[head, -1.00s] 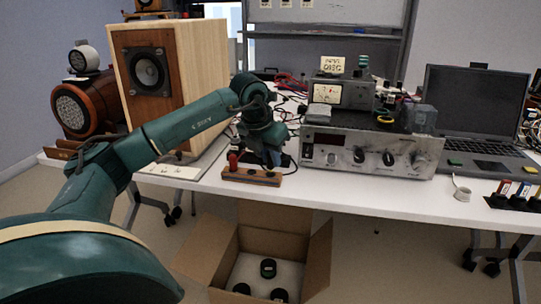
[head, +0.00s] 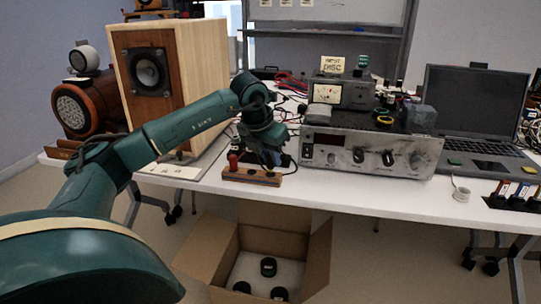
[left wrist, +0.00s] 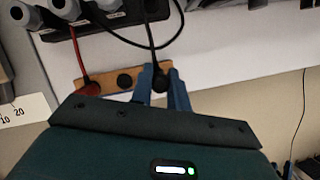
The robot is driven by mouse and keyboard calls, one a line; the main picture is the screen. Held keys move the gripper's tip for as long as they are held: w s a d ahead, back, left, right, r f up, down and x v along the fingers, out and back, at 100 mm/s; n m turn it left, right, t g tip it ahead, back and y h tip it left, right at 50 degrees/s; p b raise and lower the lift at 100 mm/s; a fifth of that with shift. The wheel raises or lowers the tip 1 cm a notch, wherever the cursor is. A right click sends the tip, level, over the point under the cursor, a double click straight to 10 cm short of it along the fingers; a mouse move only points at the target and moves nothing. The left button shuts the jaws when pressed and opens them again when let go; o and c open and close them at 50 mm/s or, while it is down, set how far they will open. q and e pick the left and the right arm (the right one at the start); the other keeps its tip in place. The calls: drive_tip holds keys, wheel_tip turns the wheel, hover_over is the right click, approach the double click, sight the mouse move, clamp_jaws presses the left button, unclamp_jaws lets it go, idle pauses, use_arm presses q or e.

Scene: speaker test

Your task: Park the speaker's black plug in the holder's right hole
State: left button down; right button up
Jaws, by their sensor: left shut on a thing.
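The wooden holder (head: 240,177) lies near the front edge of the white table; it also shows in the left wrist view (left wrist: 107,81). A red plug (head: 233,161) stands at its left end, with its red cable in the left wrist view (left wrist: 88,88). A dark hole shows in the holder's middle. My left gripper (head: 272,163) points down at the holder's right end. Its blue fingers (left wrist: 168,82) are shut on the black plug (left wrist: 159,82), whose black cable runs up. The fingers hide the right hole; I cannot tell whether the plug is seated. My right gripper is out of view.
The wooden speaker (head: 200,75) stands behind my left arm. A silver instrument (head: 365,152) sits close right of the gripper. A laptop (head: 478,110) is farther right. An open cardboard box (head: 208,247) with dark round things stands on the floor below the table edge.

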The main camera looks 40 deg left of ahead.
use_arm(q)
drive_tip(key=shift+f+b, duration=0.55)
drive_tip(key=shift+f, duration=0.35)
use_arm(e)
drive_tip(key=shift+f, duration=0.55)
use_arm(q)
drive_tip(key=c, duration=1.3)
unclamp_jaws()
drive_tip(key=shift+r+p, duration=1.2)
drive_tip(key=shift+r, duration=0.15)
drive_tip(key=shift+r+p, duration=1.15)
drive_tip(key=shift+r, duration=0.1)
drive_tip(key=shift+r+p, duration=1.05)
drive_tip(key=shift+r, duration=0.15)
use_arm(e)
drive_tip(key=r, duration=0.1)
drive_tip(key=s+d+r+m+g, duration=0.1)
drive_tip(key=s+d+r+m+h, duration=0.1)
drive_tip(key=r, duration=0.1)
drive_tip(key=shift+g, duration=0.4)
